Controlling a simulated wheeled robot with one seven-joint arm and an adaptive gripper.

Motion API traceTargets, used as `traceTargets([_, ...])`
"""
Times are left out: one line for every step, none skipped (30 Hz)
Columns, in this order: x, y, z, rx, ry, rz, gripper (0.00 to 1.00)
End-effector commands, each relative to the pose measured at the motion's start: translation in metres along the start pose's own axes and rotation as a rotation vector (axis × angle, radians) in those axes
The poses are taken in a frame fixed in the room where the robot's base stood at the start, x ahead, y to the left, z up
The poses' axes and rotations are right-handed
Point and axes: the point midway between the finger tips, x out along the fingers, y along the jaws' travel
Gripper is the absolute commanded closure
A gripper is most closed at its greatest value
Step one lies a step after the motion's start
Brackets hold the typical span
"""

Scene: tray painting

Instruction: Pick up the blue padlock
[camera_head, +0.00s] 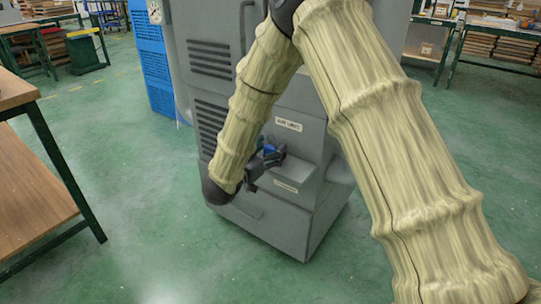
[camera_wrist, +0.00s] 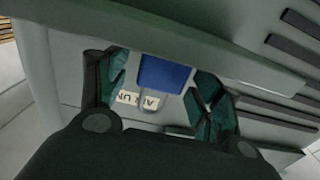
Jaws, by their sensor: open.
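The blue padlock (camera_wrist: 165,74) shows in the wrist view between the two fingers of my gripper (camera_wrist: 161,80). Its blue body is toward the top of that picture and its grey shackle points down. The fingers are open, one on each side, with a visible gap to the padlock. In the head view the padlock (camera_head: 270,149) is a small blue patch beside my gripper (camera_head: 266,158), in front of the grey cabinet (camera_head: 318,104). My gripper partly hides it there. I cannot tell how the padlock is supported.
The grey cabinet has vents, white labels (camera_head: 289,124) and a projecting ledge near my gripper. A blue locker (camera_head: 153,62) stands behind it at left. A wooden-topped table (camera_head: 32,190) is at the left edge. Green floor (camera_head: 140,205) is clear between table and cabinet.

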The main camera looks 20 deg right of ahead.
Motion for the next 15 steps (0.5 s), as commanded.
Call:
traceTargets([0.0008,0.0000,-0.0003,0.000,0.000,0.000,0.34])
traceTargets([0.0008,0.0000,-0.0005,0.000,0.000,0.000,0.34])
traceTargets([0.0007,0.0000,-0.0007,0.000,0.000,0.000,0.34])
traceTargets([0.0006,0.0001,-0.0007,0.000,0.000,0.000,0.34])
traceTargets([0.0006,0.0001,-0.0006,0.000,0.000,0.000,0.34])
traceTargets([0.0006,0.0001,-0.0006,0.000,0.000,0.000,0.36])
traceTargets([0.0006,0.0002,-0.0006,0.000,0.000,0.000,0.41])
traceTargets([0.0006,0.0002,-0.0006,0.000,0.000,0.000,0.47])
traceTargets([0.0005,0.0001,-0.0005,0.000,0.000,0.000,0.54])
traceTargets([0.0005,0.0001,-0.0005,0.000,0.000,0.000,0.59])
traceTargets([0.0004,0.0001,-0.0005,0.000,0.000,0.000,0.65])
traceTargets([0.0003,0.0000,-0.0005,0.000,0.000,-0.001,0.72])
traceTargets([0.0003,0.0000,-0.0004,0.000,0.000,-0.001,0.78])
traceTargets([0.0003,0.0000,-0.0004,0.000,0.000,-0.001,0.83])
traceTargets([0.0002,0.0000,-0.0004,0.000,0.000,-0.001,0.87])
